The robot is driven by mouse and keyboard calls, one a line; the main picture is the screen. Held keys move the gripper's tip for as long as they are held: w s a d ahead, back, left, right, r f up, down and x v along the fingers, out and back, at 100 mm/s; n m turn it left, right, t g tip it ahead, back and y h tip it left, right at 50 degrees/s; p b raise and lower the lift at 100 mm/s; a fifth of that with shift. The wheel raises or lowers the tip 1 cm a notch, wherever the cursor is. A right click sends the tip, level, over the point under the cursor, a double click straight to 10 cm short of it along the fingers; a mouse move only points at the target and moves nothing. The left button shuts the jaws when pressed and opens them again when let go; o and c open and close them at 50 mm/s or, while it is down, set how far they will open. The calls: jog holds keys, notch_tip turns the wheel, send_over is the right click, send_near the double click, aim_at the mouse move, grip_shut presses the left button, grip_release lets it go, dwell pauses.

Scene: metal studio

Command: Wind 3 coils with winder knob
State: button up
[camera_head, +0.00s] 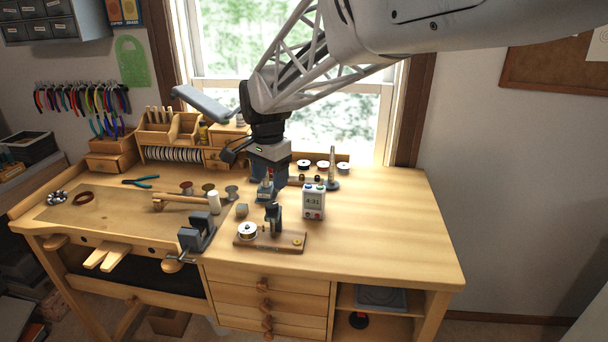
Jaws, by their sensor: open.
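The winder (270,245) is a low wooden base near the front middle of the bench in the head view. My gripper (268,196) points down just behind and above the winder, apart from the knob. It is open, and I see nothing held in it. Dark upright parts stand around the gripper's lower end, and I cannot clearly tell which are fingers. How much wire is wound is too small to see.
A white box with a small display (314,201) stands right of the winder. A grey vise (198,232) and wooden mallet (180,202) are to the left. The bench's right side is clear.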

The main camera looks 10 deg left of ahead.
aim_at(272, 205)
jog(key=n, duration=0.5)
jog(key=shift+n, duration=0.3)
jog(key=n, duration=1)
jog(key=shift+n, duration=0.4)
jog(key=n, duration=0.5)
jog(key=shift+f, duration=0.1)
jog(key=shift+f, duration=3.85)
